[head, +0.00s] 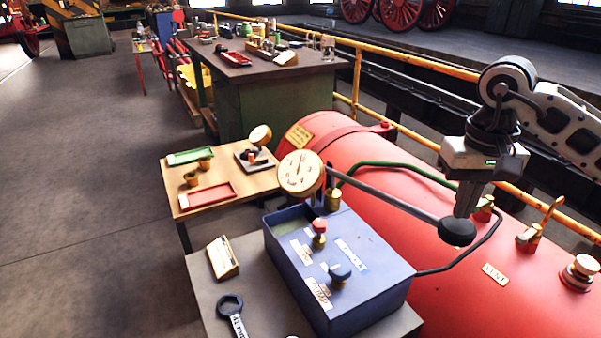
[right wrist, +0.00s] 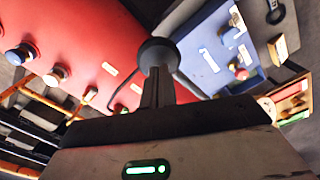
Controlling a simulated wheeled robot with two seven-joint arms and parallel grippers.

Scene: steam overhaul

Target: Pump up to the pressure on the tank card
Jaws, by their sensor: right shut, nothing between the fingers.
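A blue pump box (head: 345,260) with a red knob (head: 319,228) and a dark blue knob (head: 340,273) on top stands on a grey table. Its round gauge (head: 299,174) has a needle pointing roughly up; the figures are too small to read. A long pump lever (head: 385,195) ends in a black ball knob (head: 457,232). My right gripper (head: 466,205) points down, shut and empty, its tips right at the knob; touching cannot be told. In the right wrist view the knob (right wrist: 158,52) is just beyond the fingertips. The red tank (head: 450,270) lies behind. My left gripper is out of view.
A small tilted card (head: 222,257) and a wrench (head: 232,312) lie on the grey table (head: 205,292). A wooden side table (head: 228,202) holds trays and a second gauge (head: 260,135). A yellow plate (head: 299,136) is on the tank. Yellow railing (head: 400,60) runs behind. Floor at left is clear.

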